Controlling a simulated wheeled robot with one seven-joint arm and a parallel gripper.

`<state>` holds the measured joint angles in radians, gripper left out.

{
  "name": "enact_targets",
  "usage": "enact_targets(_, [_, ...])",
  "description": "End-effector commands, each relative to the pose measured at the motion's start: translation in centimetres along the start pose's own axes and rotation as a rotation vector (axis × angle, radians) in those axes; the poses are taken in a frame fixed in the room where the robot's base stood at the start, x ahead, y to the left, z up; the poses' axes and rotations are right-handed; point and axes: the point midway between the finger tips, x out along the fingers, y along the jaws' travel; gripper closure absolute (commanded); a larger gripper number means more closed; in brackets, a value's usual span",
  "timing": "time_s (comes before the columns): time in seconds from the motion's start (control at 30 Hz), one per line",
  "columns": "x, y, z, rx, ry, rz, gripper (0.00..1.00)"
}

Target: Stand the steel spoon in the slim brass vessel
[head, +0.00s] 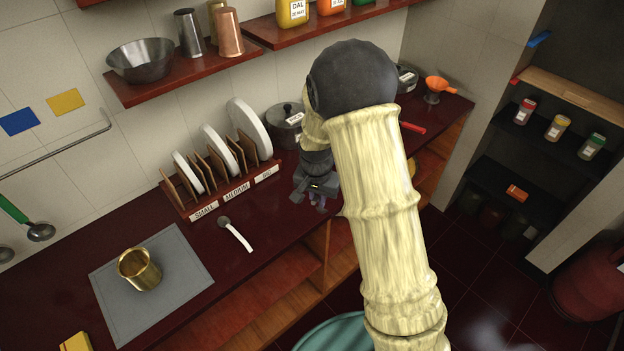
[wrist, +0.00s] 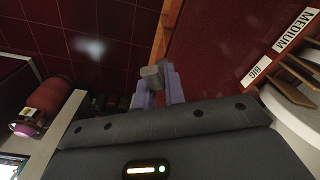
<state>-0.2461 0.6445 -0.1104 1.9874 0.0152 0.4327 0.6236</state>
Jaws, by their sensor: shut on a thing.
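A brass vessel (head: 139,269) stands upright and open-topped on a grey mat at the lower left in the head view. A spoon (head: 236,233) with a dark grey bowl and a pale handle lies on the counter right of the mat, apart from my gripper. My gripper (head: 319,199) is over the counter's front edge, right of the plate rack. In the wrist view, its purple fingers (wrist: 158,87) are shut on a small grey thing (wrist: 153,74). I cannot tell what this thing is; most of it is hidden.
The plate rack (head: 217,211) with labelled slots stands behind the spoon. The grey mat (head: 185,255) has bare room around the vessel. A wall shelf (head: 140,92) carries a steel bowl and metal tumblers. A lidded pot (head: 285,122) stands behind my gripper.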

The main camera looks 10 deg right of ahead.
Motion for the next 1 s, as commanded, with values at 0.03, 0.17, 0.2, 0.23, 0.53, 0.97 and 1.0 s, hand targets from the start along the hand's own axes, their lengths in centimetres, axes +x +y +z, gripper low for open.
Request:
enact_targets(0.03, [-2.0,0.6,0.4,0.054,-0.055,0.004,1.0])
enact_targets(0.17, [-4.3,1.4,2.5,0.182,-0.192,0.003,1.0])
enact_targets(0.2, [-5.1,1.5,3.2,0.22,-0.229,-0.002,1.0])
enact_targets(0.23, [-5.8,1.7,3.7,0.25,-0.257,-0.005,1.0])
enact_targets(0.53, [-11.7,1.8,8.1,0.462,-0.456,-0.059,1.0])
enact_targets(0.97, [-12.3,1.6,9.0,0.498,-0.485,-0.074,1.0])
enact_targets(1.0, [-12.3,1.6,9.0,0.498,-0.485,-0.074,1.0])
